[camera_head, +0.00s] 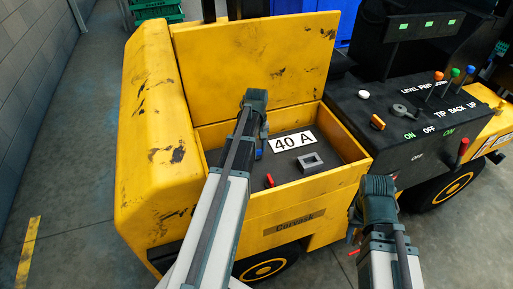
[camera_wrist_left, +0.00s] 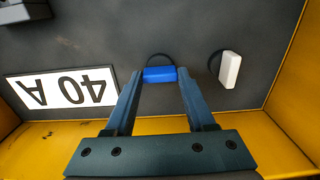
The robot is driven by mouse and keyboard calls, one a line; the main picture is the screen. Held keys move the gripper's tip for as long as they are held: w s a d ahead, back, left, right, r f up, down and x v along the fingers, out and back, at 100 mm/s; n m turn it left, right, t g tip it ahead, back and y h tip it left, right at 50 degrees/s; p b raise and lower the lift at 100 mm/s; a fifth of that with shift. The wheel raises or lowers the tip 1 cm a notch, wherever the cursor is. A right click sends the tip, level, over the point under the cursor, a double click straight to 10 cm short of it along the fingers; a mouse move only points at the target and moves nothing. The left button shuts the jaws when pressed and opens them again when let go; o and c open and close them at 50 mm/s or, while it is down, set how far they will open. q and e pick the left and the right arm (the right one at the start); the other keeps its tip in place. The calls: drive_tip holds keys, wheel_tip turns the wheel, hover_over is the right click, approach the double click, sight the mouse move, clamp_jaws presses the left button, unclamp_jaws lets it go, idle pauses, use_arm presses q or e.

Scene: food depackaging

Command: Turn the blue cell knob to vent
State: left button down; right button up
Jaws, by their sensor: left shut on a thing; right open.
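The blue cell knob (camera_wrist_left: 160,74) sits on the dark panel (camera_wrist_left: 190,30) inside the yellow compartment. In the left wrist view it lies between the two fingertips of my left gripper (camera_wrist_left: 160,80), which is shut on it. Its bar lies crosswise in that view, and a dark ring shows behind it. In the head view my left gripper (camera_head: 262,140) reaches down into the compartment and mostly covers the blue knob (camera_head: 259,153). My right gripper (camera_head: 362,215) is open and empty, outside the compartment at the lower right. No vent marking can be read.
A white knob (camera_wrist_left: 230,69) stands beside the blue one. A "40 A" label (camera_head: 292,142), a grey block (camera_head: 309,161) and a red part (camera_head: 269,180) are on the panel. Yellow walls (camera_head: 300,197) surround it, with the raised lid (camera_head: 255,65) behind. A black lever console (camera_head: 400,110) stands at right.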

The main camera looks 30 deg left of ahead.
sight(257, 150)
use_arm(q)
drive_tip(key=shift+c, duration=1.2)
unclamp_jaws()
drive_tip(key=shift+r, duration=0.1)
wheel_tip(257, 150, up, 14)
drive_tip(key=p, duration=1.3)
drive_tip(key=shift+f+p, duration=0.2)
drive_tip(key=shift+p, duration=0.2)
